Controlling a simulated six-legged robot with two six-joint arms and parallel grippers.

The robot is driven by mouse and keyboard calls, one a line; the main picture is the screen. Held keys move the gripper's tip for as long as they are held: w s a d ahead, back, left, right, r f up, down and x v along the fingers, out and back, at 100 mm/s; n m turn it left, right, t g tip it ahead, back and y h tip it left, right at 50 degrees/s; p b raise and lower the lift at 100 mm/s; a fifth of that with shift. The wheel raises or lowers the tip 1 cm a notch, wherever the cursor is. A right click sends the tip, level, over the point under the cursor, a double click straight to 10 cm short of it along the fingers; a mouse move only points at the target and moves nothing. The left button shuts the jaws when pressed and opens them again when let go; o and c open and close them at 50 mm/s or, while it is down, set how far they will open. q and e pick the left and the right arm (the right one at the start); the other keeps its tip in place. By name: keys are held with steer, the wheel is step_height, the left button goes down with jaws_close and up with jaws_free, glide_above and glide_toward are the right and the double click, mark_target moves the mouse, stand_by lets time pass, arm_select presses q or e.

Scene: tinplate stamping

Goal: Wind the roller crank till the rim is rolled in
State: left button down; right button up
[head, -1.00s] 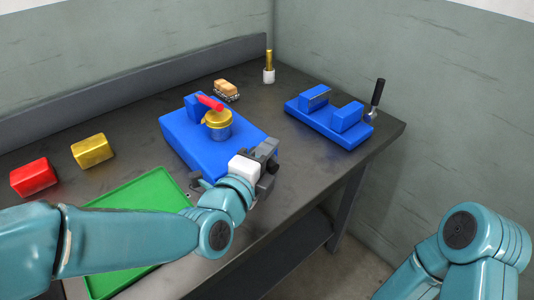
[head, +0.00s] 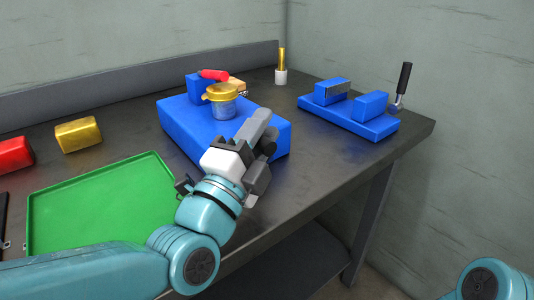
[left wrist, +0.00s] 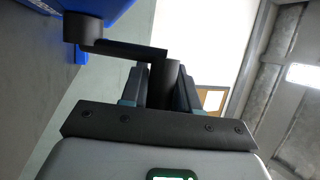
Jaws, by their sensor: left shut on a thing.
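The roller is a blue block (head: 185,128) on the bench, with a tin (head: 222,107) standing on it under a gold-coloured top (head: 221,92). A red-handled part (head: 213,75) reaches over the top. My left gripper (head: 262,140) is at the block's front right side. In the left wrist view a dark crank arm (left wrist: 125,48) runs from a hub beside the blue body to an upright grip (left wrist: 163,80) between my fingers. My left gripper is shut on that crank grip. The head view hides the crank behind the gripper. The tin's rim is too small to judge.
A green tray (head: 100,205) lies at the front left, with a yellow block (head: 78,135) and a red block (head: 14,154) behind it. A second blue fixture (head: 350,120) with a black-handled lever (head: 403,80) stands right. A brass rod (head: 282,60) stands at the back.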

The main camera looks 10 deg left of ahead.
arm_select(q)
steer(key=shift+a, duration=0.1)
steer(key=c, duration=0.9)
jaws_free()
steer(key=shift+s+a+f, duration=0.1)
steer(key=shift+s, duration=0.2)
steer(key=shift+s+a+f, duration=0.1)
steer(key=shift+s+a, duration=0.65)
steer(key=shift+s, duration=1.2)
steer(key=shift+s+a, duration=0.75)
steer(key=shift+s, duration=1.15)
steer(key=shift+s+a+f, duration=0.1)
steer(key=shift+s+a, duration=0.65)
steer(key=shift+s, duration=1.2)
